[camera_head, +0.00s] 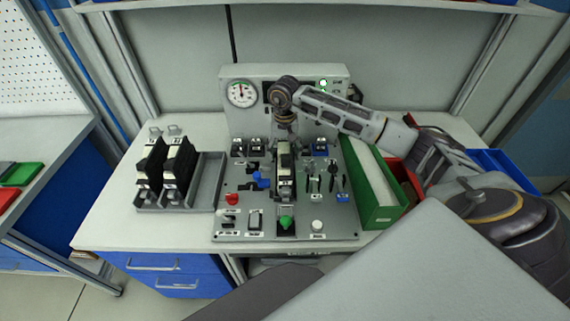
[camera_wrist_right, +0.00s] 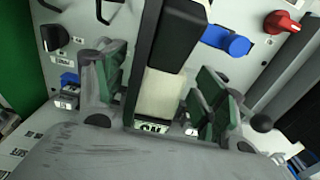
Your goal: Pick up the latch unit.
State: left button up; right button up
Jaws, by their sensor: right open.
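A tall black unit with a cream section, which I take to be the latch unit (camera_head: 285,180), stands in the middle of the grey control panel. My right gripper (camera_head: 285,132) is above its upper part, with the arm coming in from the right. In the right wrist view the open gripper (camera_wrist_right: 160,92) has green-padded fingers on either side of the unit (camera_wrist_right: 167,85), with gaps visible at both sides. A label shows at the unit's lower end. The wrist body hides part of the panel. My left gripper is not in view.
A grey tray (camera_head: 206,196) with similar black units stands left of the panel (camera_head: 255,225). A green box (camera_head: 379,215) stands close on the right, with a red bin (camera_head: 411,180) beyond. Knobs and switches surround the unit. A gauge box (camera_head: 255,112) rises behind.

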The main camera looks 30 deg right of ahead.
jog(key=shift+s+d+f, duration=0.1)
jog(key=shift+f, duration=0.55)
jog(key=shift+f+p, duration=0.4)
jog(key=shift+f, duration=0.7)
jog(key=c, duration=1.4)
jog(key=shift+r, duration=0.2)
jog(key=shift+r+b, duration=0.95)
jog(key=shift+r, duration=3.95)
notch_tip(320, 180, up, 7)
jog(key=p, duration=0.3)
